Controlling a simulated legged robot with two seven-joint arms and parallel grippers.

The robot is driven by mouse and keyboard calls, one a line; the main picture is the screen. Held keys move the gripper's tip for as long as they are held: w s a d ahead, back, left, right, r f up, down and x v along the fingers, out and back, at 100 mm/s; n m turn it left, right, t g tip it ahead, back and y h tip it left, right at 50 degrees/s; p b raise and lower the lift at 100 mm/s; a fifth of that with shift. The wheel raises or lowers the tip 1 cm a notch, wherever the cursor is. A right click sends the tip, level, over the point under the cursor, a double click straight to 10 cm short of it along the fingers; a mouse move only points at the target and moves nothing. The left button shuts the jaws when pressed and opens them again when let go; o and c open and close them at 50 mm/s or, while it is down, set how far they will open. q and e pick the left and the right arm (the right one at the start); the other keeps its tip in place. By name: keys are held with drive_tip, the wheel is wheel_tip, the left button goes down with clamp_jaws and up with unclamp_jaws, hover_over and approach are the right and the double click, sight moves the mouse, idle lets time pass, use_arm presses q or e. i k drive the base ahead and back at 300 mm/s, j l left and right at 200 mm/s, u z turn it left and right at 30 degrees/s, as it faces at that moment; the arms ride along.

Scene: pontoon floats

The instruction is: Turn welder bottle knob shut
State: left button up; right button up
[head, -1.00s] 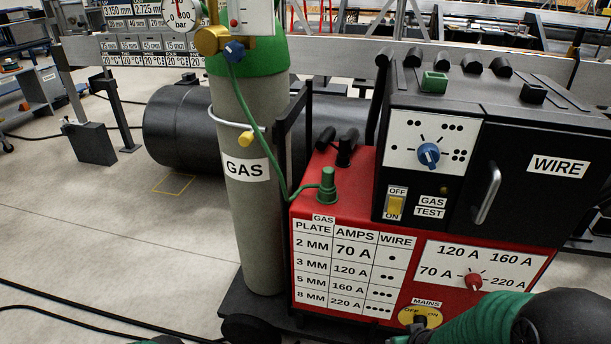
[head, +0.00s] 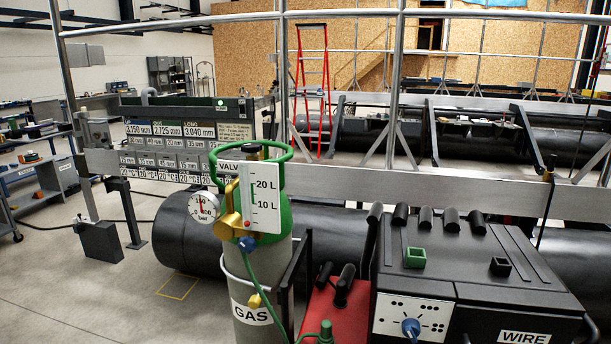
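The gas bottle (head: 262,290) stands upright at lower centre, grey with a green shoulder and a GAS label. A green ring guard (head: 285,152) circles its top, and a dark valve knob (head: 256,147) shows inside the ring. A partly hidden label reading VALV (head: 229,168) is beside it. A brass regulator (head: 230,222) carries a round bar gauge (head: 203,206), a blue knob (head: 247,244) and a white flow scale (head: 261,199) marked 10 L and 20 L. Neither of my grippers is in view.
The black wire-feed box (head: 470,285) and red welder (head: 327,308) stand right of the bottle. A green hose (head: 268,290) hangs from the regulator. A large black pipe (head: 185,232) lies behind. Metal rails (head: 340,14) cross the back. Floor at lower left is clear.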

sight(251, 148)
drive_tip(key=i+j+u, duration=0.15)
drive_tip(key=j+u, duration=0.2)
drive_tip(key=i+j+u, duration=0.25)
drive_tip(key=j+u, duration=0.15)
drive_tip(key=i+j+u, duration=0.35)
drive_tip(key=k, duration=0.1)
